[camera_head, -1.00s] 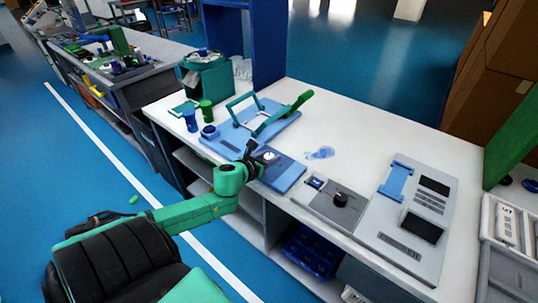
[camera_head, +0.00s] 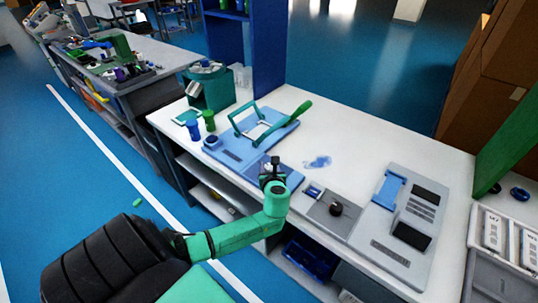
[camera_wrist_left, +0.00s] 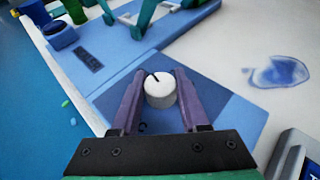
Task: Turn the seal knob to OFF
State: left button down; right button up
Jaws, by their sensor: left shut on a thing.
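The seal knob (camera_wrist_left: 160,94) is a white round knob with a dark pointer line on top, on a blue plate (camera_wrist_left: 218,112) in the left wrist view. The pointer line points to the upper left there. My left gripper (camera_wrist_left: 158,82) has its two purple fingers on either side of the knob and is shut on it. In the head view my left gripper (camera_head: 272,168) is over the blue plate (camera_head: 290,176) and hides the knob. No OFF lettering is readable. My right gripper is not in view.
Left of the plate is a blue sealing device (camera_head: 232,158) with a teal frame (camera_head: 250,122) and green lever. A blue patch (camera_head: 318,162) marks the white bench.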

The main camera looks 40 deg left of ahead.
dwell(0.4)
pick_arm(q)
jog(key=shift+c, duration=2.1)
grip_release()
jog(key=v, duration=1.4)
jog(key=shift+d, duration=0.2)
jog(key=shift+r, duration=0.1)
